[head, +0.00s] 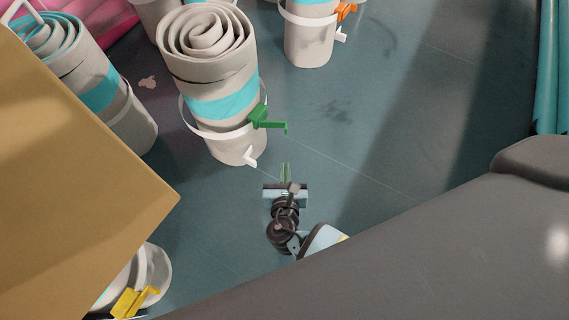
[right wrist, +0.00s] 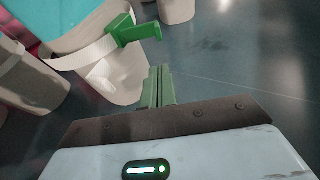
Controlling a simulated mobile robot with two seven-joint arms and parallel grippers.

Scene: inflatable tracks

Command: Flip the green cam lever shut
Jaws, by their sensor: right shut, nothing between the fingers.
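The green cam lever (head: 270,123) sits on a white strap around a rolled grey track (head: 207,75) with a cyan band. The lever sticks out to the right from its green mount. In the right wrist view the green lever (right wrist: 138,33) is ahead of the fingers, up and to the left. My right gripper (head: 286,168) is below and slightly right of the lever in the head view, apart from it. Its green fingers (right wrist: 160,82) are together and hold nothing. My left gripper is not in view.
A white spout (head: 250,156) juts from the roll's lower end. Other rolls stand left (head: 100,85) and behind (head: 309,40), the latter with an orange lever. A yellow lever (head: 135,302) is at lower left. A tan box-like surface (head: 80,180) covers the left. Floor to the right is clear.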

